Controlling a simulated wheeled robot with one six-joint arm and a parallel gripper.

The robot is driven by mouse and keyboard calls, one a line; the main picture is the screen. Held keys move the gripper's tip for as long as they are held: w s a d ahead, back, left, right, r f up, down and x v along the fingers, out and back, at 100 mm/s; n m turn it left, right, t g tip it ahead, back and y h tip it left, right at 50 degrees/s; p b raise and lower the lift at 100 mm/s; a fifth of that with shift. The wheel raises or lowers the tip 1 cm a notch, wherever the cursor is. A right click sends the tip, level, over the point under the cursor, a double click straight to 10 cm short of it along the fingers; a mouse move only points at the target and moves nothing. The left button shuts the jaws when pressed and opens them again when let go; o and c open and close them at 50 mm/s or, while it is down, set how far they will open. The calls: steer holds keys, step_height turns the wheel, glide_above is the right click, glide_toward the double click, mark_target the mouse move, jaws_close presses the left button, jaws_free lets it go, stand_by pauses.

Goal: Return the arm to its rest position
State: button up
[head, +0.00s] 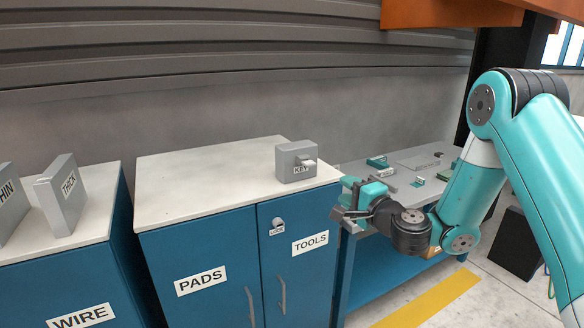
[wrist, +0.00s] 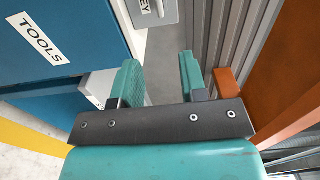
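My arm is teal with black joints and reaches in from the right in the head view. My gripper (head: 354,198) is beside the right front corner of the blue cabinet, in front of the workbench. In the wrist view my gripper (wrist: 161,80) has its two teal fingers apart, with nothing held between them. The grey KEY box (head: 296,161) stands on the cabinet top, left of and beyond my gripper, apart from it. Part of the KEY box shows at the top of the wrist view (wrist: 150,10).
The blue cabinet (head: 232,262) has PADS and TOOLS doors, both shut, and a small lock (head: 278,226). The workbench (head: 345,172) behind my gripper carries several small parts. THICK (head: 68,194) and THIN plates stand at left. An orange beam (head: 440,14) hangs above.

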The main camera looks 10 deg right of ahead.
steer(key=s+a+r+n+g+y, duration=0.35)
steer(key=s+a+n+g, duration=0.25)
steer(key=s+a+n, duration=0.2)
steer(key=s+a+r+n+g+y, duration=0.3)
steer(key=s+a+r+n+g, duration=0.15)
steer(key=s+a+n, duration=0.3)
steer(key=s+d+f+n+g+h, duration=0.1)
steer(key=s+d+n+g+h, duration=0.1)
steer(key=s, duration=0.8)
steer(key=s+d+n+g+h, duration=0.3)
steer(key=s+h, duration=0.3)
steer(key=s, duration=0.4)
steer(key=shift+d+f+n+g, duration=0.35)
steer(key=shift+d+g, duration=0.4)
steer(key=shift+d, duration=0.15)
steer(key=shift+w, duration=0.1)
